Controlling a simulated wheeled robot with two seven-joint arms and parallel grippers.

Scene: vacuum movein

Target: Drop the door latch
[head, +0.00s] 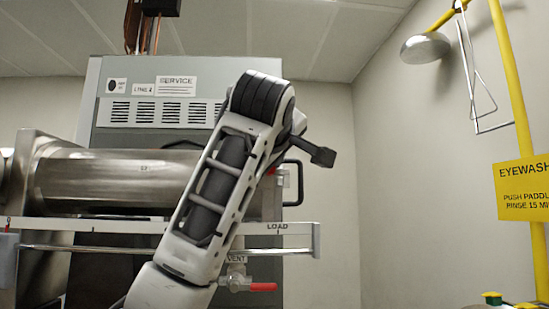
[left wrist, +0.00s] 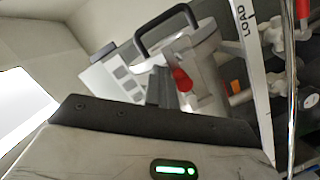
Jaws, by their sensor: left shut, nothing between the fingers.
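The door is the round metal end of the chamber, seen close in the left wrist view (left wrist: 205,65), with a black U-shaped handle (left wrist: 165,25). A red-tipped lever (left wrist: 182,80), apparently the latch, is beside my left gripper (left wrist: 158,80). The gripper's dark fingers are shut and empty; I cannot tell whether they touch the lever. In the head view the black handle (head: 294,182) shows right of my left arm, which hides most of the door and the latch. My right gripper is not in view.
A steel chamber (head: 110,180) lies left of my arm, before a grey cabinet (head: 140,115). A white LOAD rail (head: 290,229) and a red-handled vent valve (head: 262,287) are below. A yellow eyewash post (head: 517,100) stands right. The space between handle and post looks free.

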